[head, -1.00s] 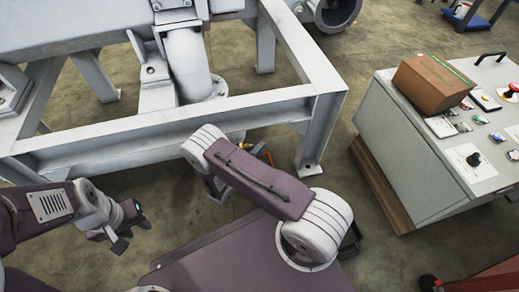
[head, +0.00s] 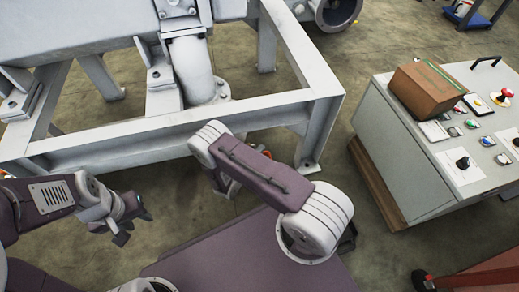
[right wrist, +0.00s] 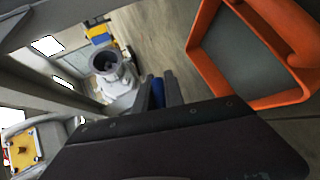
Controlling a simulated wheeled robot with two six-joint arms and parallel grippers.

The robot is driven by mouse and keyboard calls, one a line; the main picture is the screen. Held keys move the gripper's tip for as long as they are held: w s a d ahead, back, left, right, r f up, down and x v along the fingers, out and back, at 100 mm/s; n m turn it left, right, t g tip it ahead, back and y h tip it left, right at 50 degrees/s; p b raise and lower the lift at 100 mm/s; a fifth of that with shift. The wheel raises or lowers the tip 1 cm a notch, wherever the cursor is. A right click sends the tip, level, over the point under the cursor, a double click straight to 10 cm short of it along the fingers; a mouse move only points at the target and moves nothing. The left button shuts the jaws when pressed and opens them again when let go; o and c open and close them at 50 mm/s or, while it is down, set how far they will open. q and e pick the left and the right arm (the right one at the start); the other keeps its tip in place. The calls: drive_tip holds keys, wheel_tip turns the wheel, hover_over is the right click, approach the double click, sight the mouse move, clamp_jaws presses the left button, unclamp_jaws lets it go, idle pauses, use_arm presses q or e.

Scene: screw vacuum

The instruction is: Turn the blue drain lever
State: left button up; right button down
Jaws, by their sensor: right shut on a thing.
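In the right wrist view, the blue drain lever (right wrist: 157,90) shows as a narrow blue piece between the two grey fingers of my right gripper (right wrist: 158,94). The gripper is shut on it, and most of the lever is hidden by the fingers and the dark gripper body. In the head view, my right arm reaches in under the near beam of the grey frame and hides the lever and the gripper. My left gripper (head: 132,224) hangs at the left, in front of the frame and away from the lever. Its fingers are too small to read.
The grey steel frame (head: 110,135) with a curved pipe (head: 195,70) stands ahead. A control cabinet (head: 425,165) with a cardboard box (head: 425,88) on it stands at the right.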

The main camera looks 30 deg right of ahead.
drive_tip(key=c, duration=1.4)
unclamp_jaws()
drive_tip(key=shift+c, duration=0.2)
drive_tip(key=p+v, duration=0.6)
drive_tip(key=v, duration=0.3)
